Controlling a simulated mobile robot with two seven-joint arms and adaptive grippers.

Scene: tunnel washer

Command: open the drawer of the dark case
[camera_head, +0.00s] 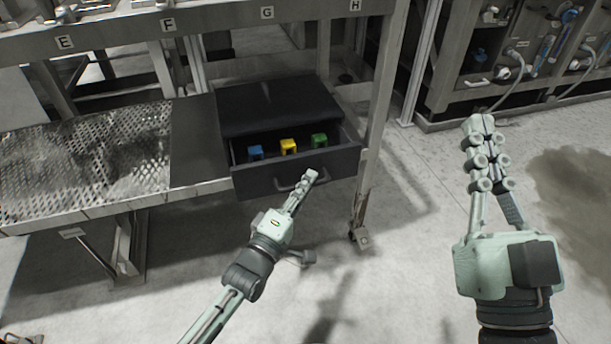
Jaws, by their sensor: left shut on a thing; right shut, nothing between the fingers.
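The dark case (280,103) stands on the right end of the metal bench. Its drawer (262,185) is pulled out towards me, and the inside shows. A blue block (255,152), a yellow block (288,146) and a green block (319,141) sit in a row in the drawer. My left gripper (309,176) is shut on the drawer handle (285,187) at its right part; its fingers hide that end. My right gripper (479,123) is shut and empty, raised to the right of the case, apart from it.
A perforated metal tray (85,160) lies left of the case. A steel frame with lettered labels (168,25) runs above. A frame leg (380,110) stands just right of the drawer. A panel with valves and hoses (530,50) is at back right. Floor in front is clear.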

